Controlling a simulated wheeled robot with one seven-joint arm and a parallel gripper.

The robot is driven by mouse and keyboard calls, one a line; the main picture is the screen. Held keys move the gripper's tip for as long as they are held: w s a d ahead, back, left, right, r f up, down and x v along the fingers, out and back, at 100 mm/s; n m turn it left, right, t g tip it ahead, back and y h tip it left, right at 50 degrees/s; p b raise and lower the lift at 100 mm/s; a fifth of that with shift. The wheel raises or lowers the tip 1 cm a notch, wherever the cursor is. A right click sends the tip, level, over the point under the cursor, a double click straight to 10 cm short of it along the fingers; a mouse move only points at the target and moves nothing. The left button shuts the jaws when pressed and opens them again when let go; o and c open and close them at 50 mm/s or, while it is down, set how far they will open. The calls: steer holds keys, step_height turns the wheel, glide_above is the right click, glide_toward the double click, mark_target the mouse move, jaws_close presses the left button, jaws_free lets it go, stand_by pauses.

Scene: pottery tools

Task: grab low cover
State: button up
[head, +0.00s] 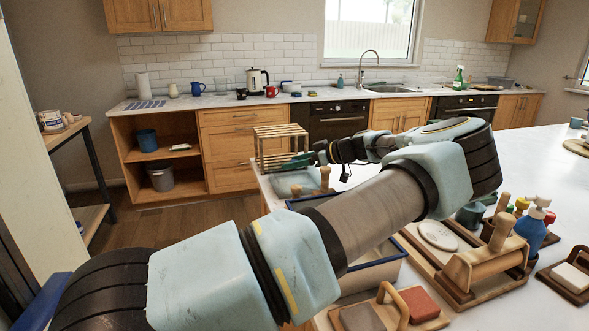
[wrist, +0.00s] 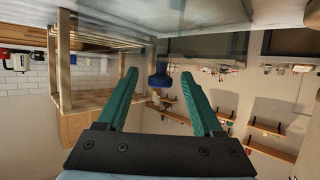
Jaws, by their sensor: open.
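A low, see-through greyish cover (head: 288,181) sits on the white worktop, left of the middle in the head view. In the wrist view, which looks upside down, the see-through cover (wrist: 215,42) spans the top. A dark blue knob-like piece (wrist: 160,79) shows between the fingertips and appears to belong to the cover. My gripper (head: 290,163), with green fingers, is just above the cover. In the wrist view my gripper (wrist: 161,76) is open, with one finger on each side of the knob and gaps visible. Whether the knob is fully between the fingers in depth, I cannot tell.
A wooden slatted rack (head: 280,145) stands close behind the gripper; it is at left in the wrist view (wrist: 65,70). A blue-rimmed box (head: 372,275) lies under my arm. Wooden tool holders, a roller (head: 490,262) and a blue bottle (head: 533,232) crowd the right front.

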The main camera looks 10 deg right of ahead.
steer(key=shift+w+a+f, duration=0.1)
steer(key=shift+a, duration=0.1)
jaws_close()
stand_by(0.4)
